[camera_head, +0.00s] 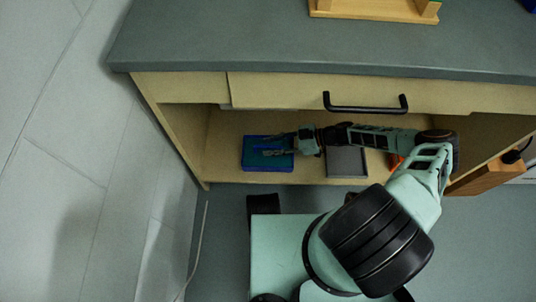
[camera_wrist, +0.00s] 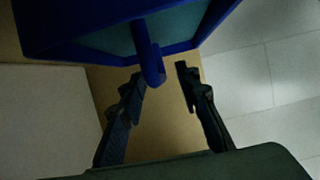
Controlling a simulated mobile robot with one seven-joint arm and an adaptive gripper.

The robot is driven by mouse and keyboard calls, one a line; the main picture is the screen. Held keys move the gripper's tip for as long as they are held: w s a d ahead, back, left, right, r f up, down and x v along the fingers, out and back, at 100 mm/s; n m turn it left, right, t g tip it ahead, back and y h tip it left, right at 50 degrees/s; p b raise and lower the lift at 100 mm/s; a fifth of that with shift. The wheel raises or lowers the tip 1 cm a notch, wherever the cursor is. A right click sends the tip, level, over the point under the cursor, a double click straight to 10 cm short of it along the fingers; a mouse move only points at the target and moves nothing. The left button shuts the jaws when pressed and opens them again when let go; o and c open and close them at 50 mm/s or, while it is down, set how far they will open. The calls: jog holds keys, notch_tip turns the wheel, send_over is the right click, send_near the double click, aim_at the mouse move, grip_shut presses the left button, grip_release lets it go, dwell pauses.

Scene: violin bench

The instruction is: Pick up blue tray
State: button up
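The blue tray (camera_head: 268,168) has a teal inner floor and sits on the lower shelf of the bench, towards its left side. In the wrist view the tray (camera_wrist: 75,38) fills the top, with a blue handle-like bar (camera_wrist: 148,50) running from it towards my fingers. My gripper (camera_head: 266,145) reaches in from the right, over the tray in the head view. In the wrist view my gripper (camera_wrist: 162,73) is open, with the bar's end between the fingertips. The bar is close to the left finger, with a gap to the right one; contact cannot be told.
A grey flat tray or box (camera_head: 346,163) stands on the shelf right of the blue tray. An orange item (camera_head: 396,161) is partly hidden behind my arm. The drawer with a black handle (camera_head: 365,108) and the countertop (camera_head: 330,45) are above. The left side panel is near.

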jog(key=shift+a+f, duration=0.3)
jog(key=shift+a, duration=0.3)
grip_shut()
jog(key=shift+w, duration=0.1)
